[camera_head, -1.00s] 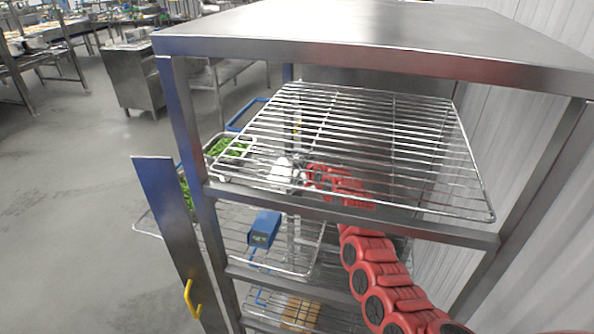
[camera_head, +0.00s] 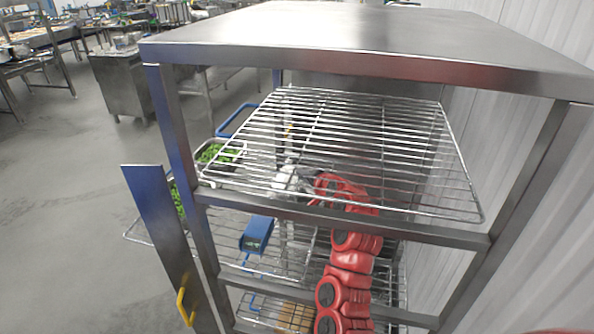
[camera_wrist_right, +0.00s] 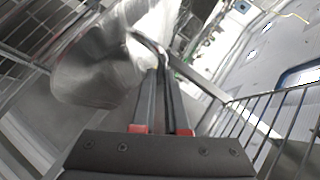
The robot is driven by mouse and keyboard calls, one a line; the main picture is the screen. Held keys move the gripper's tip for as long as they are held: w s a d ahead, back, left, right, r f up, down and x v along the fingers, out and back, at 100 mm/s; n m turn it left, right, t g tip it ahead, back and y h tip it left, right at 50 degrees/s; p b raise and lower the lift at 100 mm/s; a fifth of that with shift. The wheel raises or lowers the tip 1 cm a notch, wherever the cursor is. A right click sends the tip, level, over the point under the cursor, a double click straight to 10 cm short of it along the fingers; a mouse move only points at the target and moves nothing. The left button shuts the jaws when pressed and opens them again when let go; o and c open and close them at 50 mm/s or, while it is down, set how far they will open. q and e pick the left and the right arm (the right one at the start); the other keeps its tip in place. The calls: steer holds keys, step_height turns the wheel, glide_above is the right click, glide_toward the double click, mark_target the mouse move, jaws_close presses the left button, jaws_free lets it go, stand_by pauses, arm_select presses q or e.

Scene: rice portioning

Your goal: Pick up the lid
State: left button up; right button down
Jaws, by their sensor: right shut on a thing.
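A shiny curved steel piece, which looks like the lid (camera_wrist_right: 88,75), fills the upper left of the right wrist view. A bent metal handle (camera_wrist_right: 148,42) shows beside it at the fingertips. My right gripper (camera_wrist_right: 158,68) has its two fingers close together and shut on this handle. In the head view my right gripper (camera_head: 286,180) is partly hidden behind the wires of the upper rack, at the end of my red arm. The lid cannot be made out clearly in the head view. My left gripper is in neither view.
A steel shelf frame (camera_head: 330,215) with a wire rack (camera_head: 385,150) surrounds my right arm. Lower racks hold a blue box (camera_head: 257,234). Trays with green food (camera_head: 220,153) stand at the left behind the frame. A ribbed wall is at the right; open floor (camera_head: 70,200) is at the left.

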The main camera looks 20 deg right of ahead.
steer(key=s+d+p, duration=0.2)
steer(key=s+p, duration=1)
steer(key=s, duration=1)
steer(key=shift+s, duration=0.2)
steer(key=shift+s+f, duration=0.1)
